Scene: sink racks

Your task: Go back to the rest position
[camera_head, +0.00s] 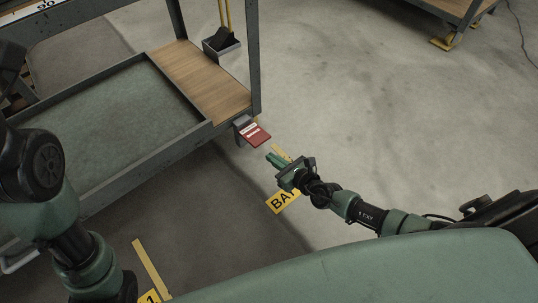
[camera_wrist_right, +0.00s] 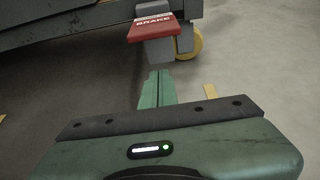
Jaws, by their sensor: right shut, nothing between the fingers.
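My right gripper (camera_head: 271,158) is shut and empty, held over the floor just off the corner of a cart. Its closed fingers also show in the right wrist view (camera_wrist_right: 157,90), pointing at the cart's red brake pedal (camera_wrist_right: 153,28). The red pedal (camera_head: 257,136) is close to the fingertips in the head view, with a gap between them in that picture. My left arm (camera_head: 70,240) comes in at the left, and its gripper is not visible.
The cart has a green tray top (camera_head: 110,125) and a wooden board (camera_head: 200,80). Yellow floor markings (camera_head: 283,200) lie under my right arm. Another cart (camera_head: 450,8) stands at the top right. Open concrete floor (camera_head: 400,120) is at the right.

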